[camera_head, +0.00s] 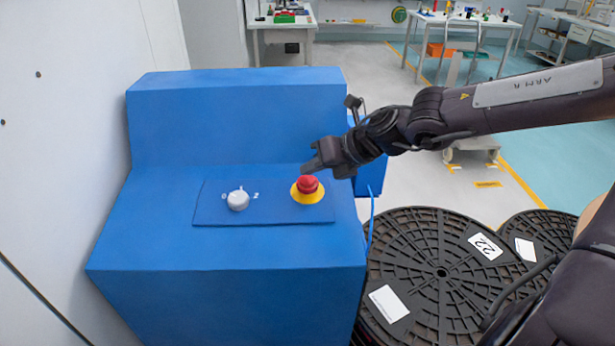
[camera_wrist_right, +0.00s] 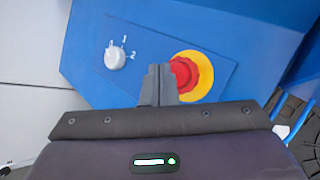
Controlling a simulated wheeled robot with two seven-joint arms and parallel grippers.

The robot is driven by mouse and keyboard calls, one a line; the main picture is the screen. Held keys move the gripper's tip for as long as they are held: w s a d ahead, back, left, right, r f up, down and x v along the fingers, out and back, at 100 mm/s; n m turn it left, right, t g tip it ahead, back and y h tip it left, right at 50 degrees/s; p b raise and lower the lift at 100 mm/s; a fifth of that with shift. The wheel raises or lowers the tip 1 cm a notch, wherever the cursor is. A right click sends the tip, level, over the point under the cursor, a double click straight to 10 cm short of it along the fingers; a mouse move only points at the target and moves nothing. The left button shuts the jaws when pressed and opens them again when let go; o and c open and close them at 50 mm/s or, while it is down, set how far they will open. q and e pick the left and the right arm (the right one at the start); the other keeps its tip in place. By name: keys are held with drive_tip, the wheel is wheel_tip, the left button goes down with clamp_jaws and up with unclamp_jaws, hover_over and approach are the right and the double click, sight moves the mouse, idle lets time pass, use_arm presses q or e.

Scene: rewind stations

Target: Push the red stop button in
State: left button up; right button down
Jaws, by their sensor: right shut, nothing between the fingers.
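The red stop button (camera_head: 308,184) sits on a yellow round base (camera_head: 308,197) on the right part of the blue console panel. My right gripper (camera_head: 308,168) is shut and empty, with its fingertips just above and behind the button in the head view. In the right wrist view, the shut fingers (camera_wrist_right: 158,82) are at the left of the red button (camera_wrist_right: 184,74) and overlap its edge. I cannot tell whether they touch it. My left gripper is not in view.
A white rotary knob (camera_head: 238,200) is left of the button on the same panel (camera_head: 270,212). Black reels (camera_head: 435,300) stand right of the console. A white wall (camera_head: 60,120) is at the left. Tables with items stand far back.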

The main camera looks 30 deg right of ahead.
drive_tip(key=shift+s+a+r+p, duration=0.1)
drive_tip(key=shift+s+r+p, duration=0.05)
drive_tip(key=shift+r+p, duration=0.95)
drive_tip(key=shift+s+a+r+p, duration=0.15)
drive_tip(key=shift+r+p, duration=0.55)
drive_tip(key=shift+r, duration=0.7)
drive_tip(key=shift+d, duration=0.1)
